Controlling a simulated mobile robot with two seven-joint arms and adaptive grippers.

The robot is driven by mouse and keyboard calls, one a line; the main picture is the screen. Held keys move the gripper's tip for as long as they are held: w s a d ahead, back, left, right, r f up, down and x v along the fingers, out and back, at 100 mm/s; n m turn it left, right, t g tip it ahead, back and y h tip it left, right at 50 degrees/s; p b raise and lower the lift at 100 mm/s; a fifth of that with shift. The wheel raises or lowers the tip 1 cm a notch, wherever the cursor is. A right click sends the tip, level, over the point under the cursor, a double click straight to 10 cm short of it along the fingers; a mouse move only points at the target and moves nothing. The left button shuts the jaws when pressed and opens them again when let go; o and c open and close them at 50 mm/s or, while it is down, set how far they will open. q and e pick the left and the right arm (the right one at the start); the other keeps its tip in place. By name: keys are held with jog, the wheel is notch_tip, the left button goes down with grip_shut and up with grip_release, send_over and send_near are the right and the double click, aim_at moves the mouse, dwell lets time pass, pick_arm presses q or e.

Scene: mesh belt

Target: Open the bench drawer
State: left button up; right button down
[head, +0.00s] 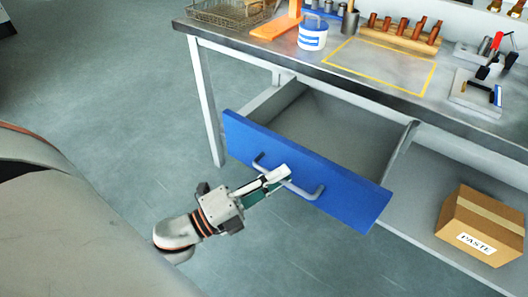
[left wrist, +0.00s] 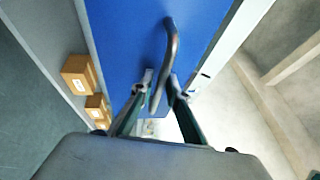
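The bench drawer has a blue front (head: 330,188) and stands pulled well out from under the bench top; its grey inside (head: 335,130) shows and looks empty. A grey bar handle (head: 312,193) runs across the front; it also shows in the left wrist view (left wrist: 172,48). My left gripper (head: 281,176) is at the handle, its fingers closed in on the bar from both sides. In the left wrist view the fingertips (left wrist: 161,84) have the bar between them. My right gripper is in neither view.
The bench top (head: 262,46) carries a wire basket (head: 230,12), a white and blue tub (head: 313,35), a rack of brown cylinders (head: 402,33) and tools. A box marked PASTE (head: 482,224) sits on the lower shelf. The floor (head: 110,95) left of the bench is clear.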

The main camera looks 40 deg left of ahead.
pick_arm(q)
jog(key=v, duration=1.1)
jog(key=shift+s+a, duration=0.2)
jog(key=shift+s, duration=0.2)
